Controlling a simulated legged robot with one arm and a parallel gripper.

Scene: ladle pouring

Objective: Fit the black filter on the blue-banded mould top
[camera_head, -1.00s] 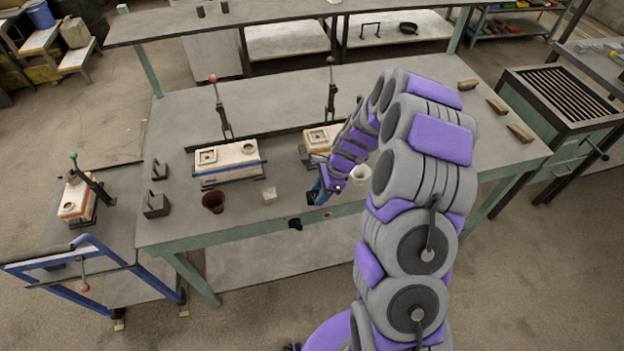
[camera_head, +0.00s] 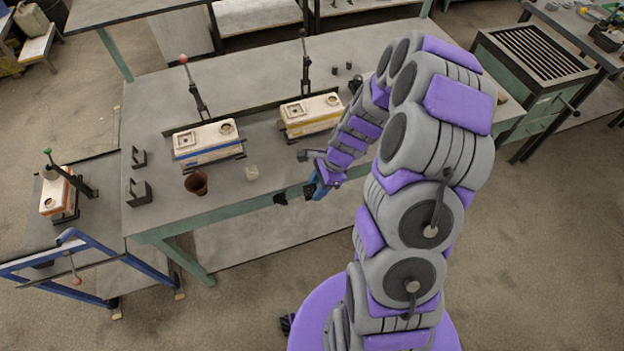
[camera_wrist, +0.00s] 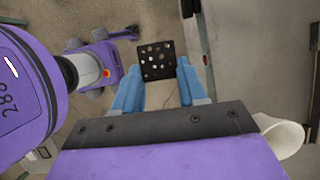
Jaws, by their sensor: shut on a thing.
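The blue-banded mould (camera_head: 207,146) stands on the bench, left of centre in the head view. Its pale top has a square recess at the left and a round opening at the right; no filter lies on it. The black filter (camera_wrist: 155,60) is a square plate with several holes, in the wrist view. My gripper (camera_wrist: 157,72) has its blue fingers on either side of the filter and is shut on it. In the head view my gripper (camera_head: 314,190) is by the bench's front edge, right of the blue-banded mould; the filter is hard to make out there.
A yellow-banded mould (camera_head: 311,114) stands to the right, an orange-banded one (camera_head: 57,196) on the left side table. Upright levers (camera_head: 197,90) stand behind. A white cup (camera_wrist: 283,138) shows beside my gripper.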

